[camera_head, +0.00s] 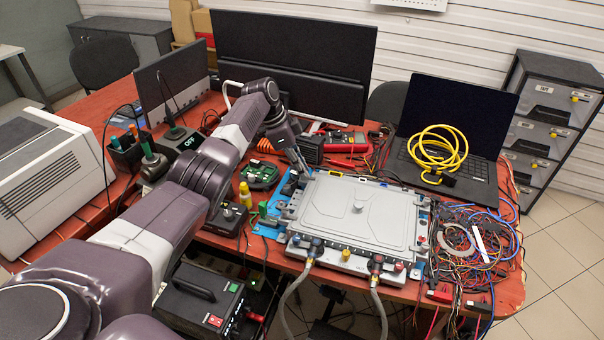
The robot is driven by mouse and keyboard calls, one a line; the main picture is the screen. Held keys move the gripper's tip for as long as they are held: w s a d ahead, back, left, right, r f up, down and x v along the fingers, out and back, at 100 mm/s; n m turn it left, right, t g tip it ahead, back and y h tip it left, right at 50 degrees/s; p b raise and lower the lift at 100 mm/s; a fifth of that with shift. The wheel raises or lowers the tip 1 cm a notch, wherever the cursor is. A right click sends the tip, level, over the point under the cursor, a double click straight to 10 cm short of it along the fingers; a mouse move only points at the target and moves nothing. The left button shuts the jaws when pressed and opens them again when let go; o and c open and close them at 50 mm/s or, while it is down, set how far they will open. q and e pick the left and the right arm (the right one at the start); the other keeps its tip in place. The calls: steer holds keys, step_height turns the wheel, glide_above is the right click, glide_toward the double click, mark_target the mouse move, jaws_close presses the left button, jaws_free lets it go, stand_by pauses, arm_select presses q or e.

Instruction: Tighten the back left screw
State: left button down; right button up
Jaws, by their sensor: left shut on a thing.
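A grey flat-lidded unit (358,212) lies on a blue mat (268,230) on the red table. My left arm reaches in from the left, and my left gripper (294,152) is at the unit's back left corner. The gripper is shut on a slim tool, mostly hidden in the jaws, that points down toward that corner. The back left screw is too small and covered to make out; I cannot tell whether the tool touches it. Two grey hoses (293,298) (380,312) with dark connectors run off the unit's front edge. My right gripper is out of view.
A laptop (456,110) with a coiled yellow cable (437,148) stands behind right. Tangled wires (478,235) crowd the right side. A monitor (293,50) and a red multimeter (345,140) are behind. Small boxes (226,219) and a green circuit board (260,174) lie left of the unit.

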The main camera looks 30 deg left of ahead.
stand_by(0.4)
arm_select(q)
steer(key=c, duration=1.9)
jaws_free()
steer(key=v, duration=1.2)
